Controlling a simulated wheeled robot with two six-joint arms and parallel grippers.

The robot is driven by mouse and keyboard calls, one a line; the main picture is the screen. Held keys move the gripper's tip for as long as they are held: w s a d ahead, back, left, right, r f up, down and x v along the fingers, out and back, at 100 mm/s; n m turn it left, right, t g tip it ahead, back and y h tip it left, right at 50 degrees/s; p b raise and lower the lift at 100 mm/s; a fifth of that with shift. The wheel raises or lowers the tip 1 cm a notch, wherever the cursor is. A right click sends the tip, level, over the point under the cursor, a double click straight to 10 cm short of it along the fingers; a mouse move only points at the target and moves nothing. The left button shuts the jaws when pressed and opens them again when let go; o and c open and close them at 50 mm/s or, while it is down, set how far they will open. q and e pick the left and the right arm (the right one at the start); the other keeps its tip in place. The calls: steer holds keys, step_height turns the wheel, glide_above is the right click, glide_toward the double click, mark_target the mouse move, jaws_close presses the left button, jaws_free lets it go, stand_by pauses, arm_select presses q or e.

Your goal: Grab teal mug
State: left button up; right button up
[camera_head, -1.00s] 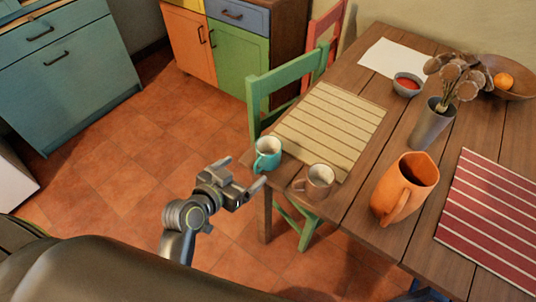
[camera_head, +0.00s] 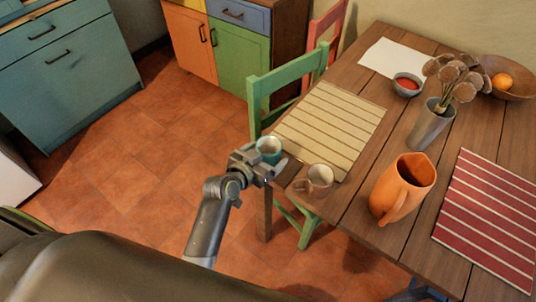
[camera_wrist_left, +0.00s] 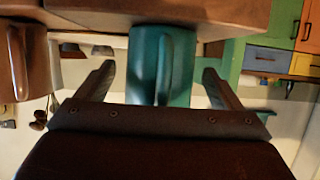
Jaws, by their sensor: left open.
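The teal mug (camera_head: 268,148) stands near the left corner of the wooden table in the head view. My left gripper (camera_head: 262,163) is at the mug, its body covering the mug's lower part. In the left wrist view the teal mug (camera_wrist_left: 150,65) appears upside down, its handle towards the camera. The open left gripper (camera_wrist_left: 158,82) has one finger on each side of the mug, with gaps between fingers and mug. My right gripper does not show.
A brown mug (camera_head: 315,181) stands close to the right of the gripper. An orange pitcher (camera_head: 402,188) and a vase of dried flowers (camera_head: 432,125) stand farther right. A striped beige placemat (camera_head: 330,130) lies behind the mugs. A green chair (camera_head: 290,78) stands at the table's left side.

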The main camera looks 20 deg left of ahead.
arm_select(q)
steer(key=c, duration=1.2)
